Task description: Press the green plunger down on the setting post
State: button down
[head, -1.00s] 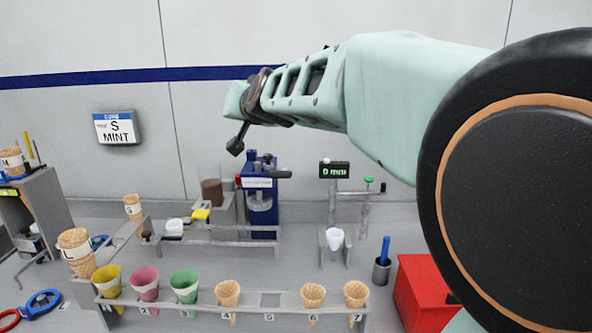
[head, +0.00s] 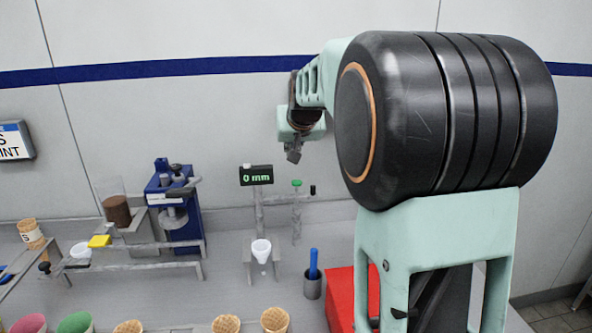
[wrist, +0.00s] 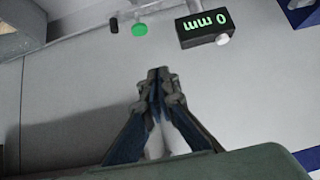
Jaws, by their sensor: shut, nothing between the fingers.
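The green plunger (head: 296,183) is a small green cap on top of the grey setting post (head: 297,215), to the right of the black display (head: 256,175) that reads "0 mm". In the wrist view the green plunger (wrist: 139,29) is near the top, left of the display (wrist: 205,28), which appears upside down. My gripper (head: 293,155) is shut and empty. In the head view it hangs above the green plunger, apart from it. In the wrist view its closed fingertips (wrist: 158,72) point up the picture, below the plunger.
A white cone (head: 261,250) sits in a stand below the display. A blue-handled tool stands in a grey cup (head: 313,285), beside a red box (head: 345,298). A blue machine (head: 175,210) stands at the left. Several cones (head: 275,320) line the front.

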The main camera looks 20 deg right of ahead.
jog(key=shift+s+d+f, duration=0.1)
jog(key=shift+d+f, duration=0.1)
jog(key=shift+d, duration=0.4)
jog(key=shift+d+f, duration=0.15)
jog(key=shift+d, duration=0.45)
jog(key=s+f+p+x, duration=0.2)
jog(key=x, duration=1)
jog(key=shift+w+f, duration=0.2)
jog(key=shift+f, duration=0.2)
jog(key=shift+d, duration=0.1)
